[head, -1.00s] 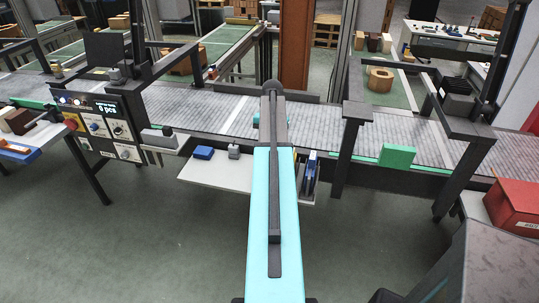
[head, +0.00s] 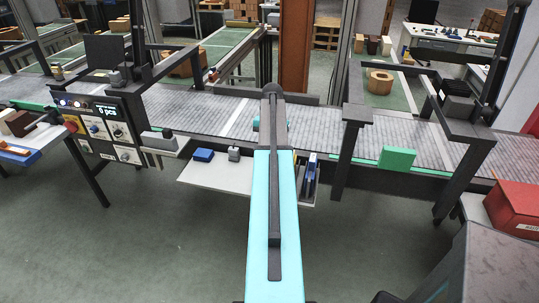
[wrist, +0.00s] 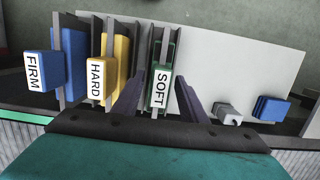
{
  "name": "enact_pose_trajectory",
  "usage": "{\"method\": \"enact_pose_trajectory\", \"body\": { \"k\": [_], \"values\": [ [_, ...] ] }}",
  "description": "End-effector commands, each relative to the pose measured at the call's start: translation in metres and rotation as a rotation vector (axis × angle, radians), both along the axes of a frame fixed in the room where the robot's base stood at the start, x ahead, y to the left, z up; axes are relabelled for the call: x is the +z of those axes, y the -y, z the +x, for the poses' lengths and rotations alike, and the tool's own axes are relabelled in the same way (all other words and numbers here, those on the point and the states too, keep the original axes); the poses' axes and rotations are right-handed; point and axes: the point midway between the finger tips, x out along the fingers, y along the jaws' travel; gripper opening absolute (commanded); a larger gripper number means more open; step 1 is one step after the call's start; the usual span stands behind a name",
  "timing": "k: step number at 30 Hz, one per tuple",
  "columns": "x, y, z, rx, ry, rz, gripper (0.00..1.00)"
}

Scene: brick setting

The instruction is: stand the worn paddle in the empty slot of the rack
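The rack with grey upright dividers (wrist: 107,42) stands at the left of the white board in the wrist view. It holds a blue paddle marked FIRM (wrist: 41,72), a yellow paddle marked HARD (wrist: 98,79) and a green paddle marked SOFT (wrist: 160,88). I cannot tell which paddle is the worn one, nor make out an empty slot clearly. My gripper (wrist: 160,98) is open, its dark fingers apart on either side of the green SOFT paddle, with gaps showing. In the head view my arm hides the gripper and part of the rack (head: 310,175).
A small grey block (wrist: 229,113) and a blue block (wrist: 271,108) sit on the white board (wrist: 235,60), right of the rack in the wrist view. The conveyor (head: 190,108) runs behind the board, with a green block (head: 397,158) at the right. The board's middle is clear.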

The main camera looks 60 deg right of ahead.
Motion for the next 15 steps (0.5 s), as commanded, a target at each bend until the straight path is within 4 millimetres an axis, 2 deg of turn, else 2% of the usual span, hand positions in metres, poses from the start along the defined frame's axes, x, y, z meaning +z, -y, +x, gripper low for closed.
{"method": "enact_pose_trajectory", "body": {
  "k": [8,15],
  "values": [
    [0.017,0.003,0.001,0.0,0.0,0.0,0.39],
    [0.044,0.007,0.002,0.0,0.0,0.0,0.39]
  ]
}}
